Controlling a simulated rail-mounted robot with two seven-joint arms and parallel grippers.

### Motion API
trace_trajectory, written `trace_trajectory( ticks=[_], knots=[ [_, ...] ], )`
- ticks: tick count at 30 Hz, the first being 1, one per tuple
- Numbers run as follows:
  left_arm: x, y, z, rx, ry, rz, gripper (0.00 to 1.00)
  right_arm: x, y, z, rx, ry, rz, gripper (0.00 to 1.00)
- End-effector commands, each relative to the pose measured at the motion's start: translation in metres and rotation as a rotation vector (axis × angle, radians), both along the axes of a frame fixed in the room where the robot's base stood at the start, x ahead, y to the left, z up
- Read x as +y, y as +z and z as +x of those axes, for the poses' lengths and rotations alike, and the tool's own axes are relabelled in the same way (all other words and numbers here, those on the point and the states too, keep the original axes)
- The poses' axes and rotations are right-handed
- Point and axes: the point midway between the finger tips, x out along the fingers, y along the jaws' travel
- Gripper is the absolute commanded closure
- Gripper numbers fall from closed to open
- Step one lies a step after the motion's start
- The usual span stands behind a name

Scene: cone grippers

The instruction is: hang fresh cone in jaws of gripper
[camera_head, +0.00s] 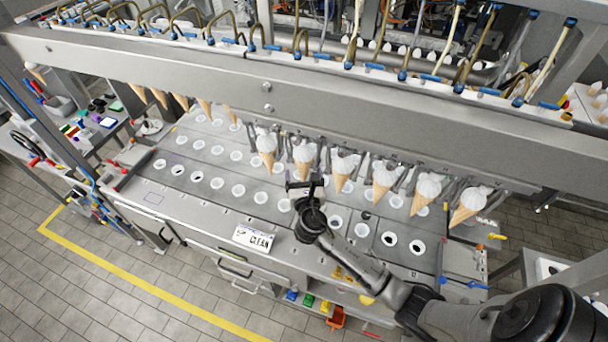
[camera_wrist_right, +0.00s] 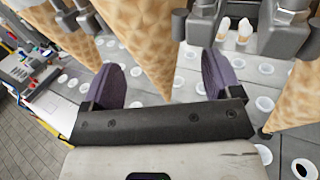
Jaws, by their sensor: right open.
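My right gripper (camera_head: 304,183) is open under the row of hanging cones. In the right wrist view my right gripper (camera_wrist_right: 161,62) has its two purple pads apart, with a brown cone (camera_wrist_right: 145,35) showing between them, tip down. Neither pad clearly touches it. Several cones with white tops hang from the machine's small grey jaws, such as the cone (camera_head: 304,155) just beyond my gripper and the cone (camera_head: 470,204) at the right end. Plain cones (camera_head: 180,101) hang further left. Which cone is the fresh one, I cannot tell. My left gripper is out of view.
A steel plate (camera_head: 150,180) with rows of round holes lies below the cones. A steel beam (camera_head: 200,75) runs above the row. Neighbouring cones (camera_wrist_right: 65,30) hang close on both sides of my gripper.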

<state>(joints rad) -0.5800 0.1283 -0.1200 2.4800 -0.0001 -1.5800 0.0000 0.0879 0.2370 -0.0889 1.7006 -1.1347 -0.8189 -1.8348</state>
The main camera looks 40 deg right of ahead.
Motion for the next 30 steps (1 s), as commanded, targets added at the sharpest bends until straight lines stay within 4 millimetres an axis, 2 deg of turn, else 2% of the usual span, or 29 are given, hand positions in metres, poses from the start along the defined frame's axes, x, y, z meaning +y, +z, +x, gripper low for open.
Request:
trace_trajectory(
  ticks=[30],
  knots=[
    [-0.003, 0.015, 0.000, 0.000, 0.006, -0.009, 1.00, 0.062, 0.000, -0.029, 0.001, 0.000, 0.001, 0.16]
  ],
)
